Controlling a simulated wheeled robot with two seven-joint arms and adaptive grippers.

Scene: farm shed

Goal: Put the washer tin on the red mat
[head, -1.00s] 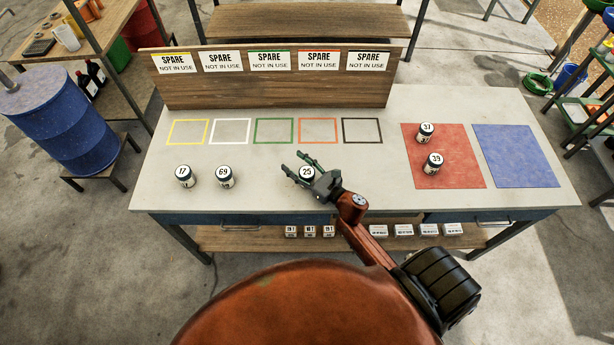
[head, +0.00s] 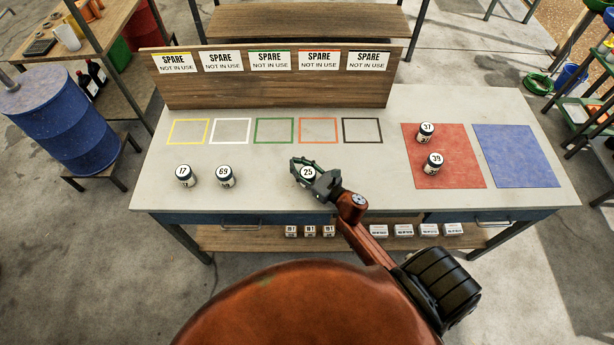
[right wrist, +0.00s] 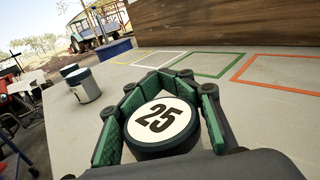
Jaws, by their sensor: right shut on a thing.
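Several small tins with numbered white lids stand on the table; none is labelled as the washer tin in words I can read. My right gripper (head: 307,170) is shut on the tin numbered 25 (head: 307,174), which also shows between the green fingers in the right wrist view (right wrist: 160,121). It looks upright and at table height. Tins 17 (head: 186,176) and 69 (head: 225,177) stand to its left. The red mat (head: 467,170) lies at the right and bears tins 37 (head: 425,133) and 39 (head: 433,164). My left gripper is out of view.
A blue mat (head: 517,156) lies bare right of the red mat. Coloured outlined squares (head: 273,131) lie empty along the back, before a wooden board (head: 270,91) with "SPARE" signs. The tabletop between tin 25 and the red mat is clear.

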